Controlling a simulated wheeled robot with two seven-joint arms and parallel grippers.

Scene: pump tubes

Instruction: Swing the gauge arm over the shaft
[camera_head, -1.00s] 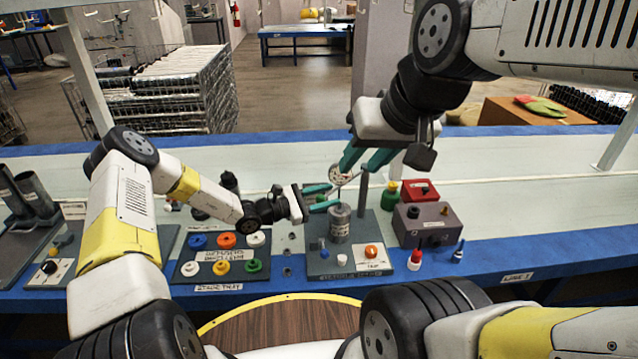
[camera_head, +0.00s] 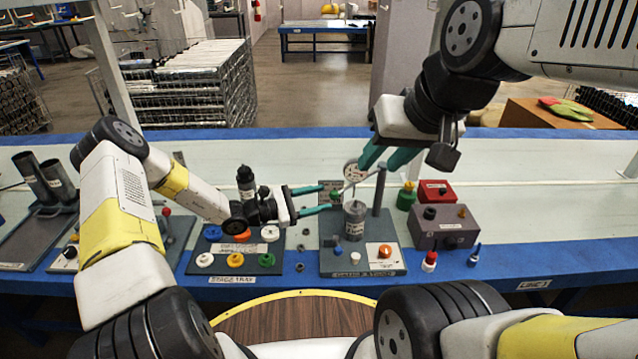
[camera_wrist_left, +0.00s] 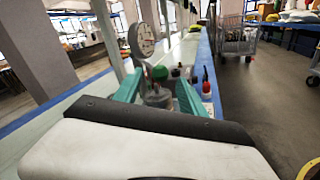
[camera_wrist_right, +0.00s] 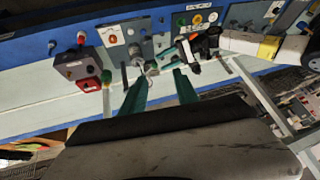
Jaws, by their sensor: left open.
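The round white gauge dial (camera_head: 352,170) sits on a thin arm joined to the upright dark post (camera_head: 380,188) on the grey gauge stand (camera_head: 335,262). The grey cylinder with its shaft (camera_head: 354,222) stands on that stand, left of the post. In the head view the dial appears above the cylinder; I cannot tell whether they line up. My right gripper (camera_head: 378,165) is open at the gauge arm, one fingertip close beside the dial; contact is unclear. My left gripper (camera_head: 325,198) is open and empty left of the cylinder, which shows between its fingers in the left wrist view (camera_wrist_left: 158,97).
A tray (camera_head: 230,280) of coloured caps lies to the left. A grey box (camera_head: 445,232), a red box (camera_head: 437,191), a green bottle (camera_head: 406,196) and a red-capped bottle (camera_head: 429,262) stand to the right. The bench behind is mostly clear.

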